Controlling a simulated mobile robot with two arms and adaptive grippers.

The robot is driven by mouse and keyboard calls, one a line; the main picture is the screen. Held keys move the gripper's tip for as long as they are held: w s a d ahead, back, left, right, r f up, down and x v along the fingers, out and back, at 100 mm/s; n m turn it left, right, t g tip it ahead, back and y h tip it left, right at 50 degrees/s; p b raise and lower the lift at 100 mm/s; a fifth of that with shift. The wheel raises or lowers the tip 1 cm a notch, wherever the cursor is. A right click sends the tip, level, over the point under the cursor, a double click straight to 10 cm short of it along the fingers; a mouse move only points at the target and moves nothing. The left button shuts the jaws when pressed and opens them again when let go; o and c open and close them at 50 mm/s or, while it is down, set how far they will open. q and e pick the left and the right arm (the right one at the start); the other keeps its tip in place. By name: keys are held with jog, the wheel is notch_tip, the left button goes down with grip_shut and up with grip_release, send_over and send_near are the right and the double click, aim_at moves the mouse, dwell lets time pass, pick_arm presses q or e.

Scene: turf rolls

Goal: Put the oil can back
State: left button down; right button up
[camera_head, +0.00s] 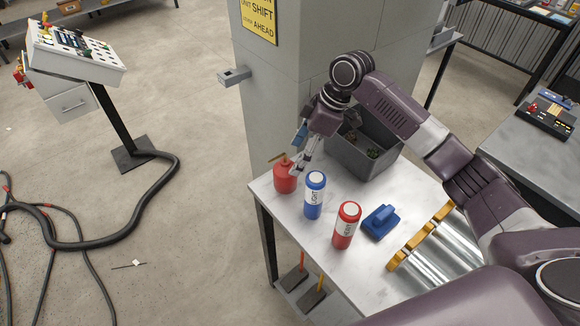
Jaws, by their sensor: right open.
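The oil can (285,178) is red with a thin brownish spout and stands upright at the left corner of the light table (318,275). My right gripper (300,158) is open, with its fingers pointing down just behind and to the right of the can's top. I cannot tell whether a finger touches the can. My left gripper is not in view.
A blue bottle (314,197), a red bottle (346,226) and a blue block-like tool (381,221) stand near the can. A grey bin (362,155) is behind, by a pillar (285,90). Metal rollers with yellow ends (420,236) lie at right.

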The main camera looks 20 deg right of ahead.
jog(key=v, duration=0.5)
jog(key=shift+b, duration=0.3)
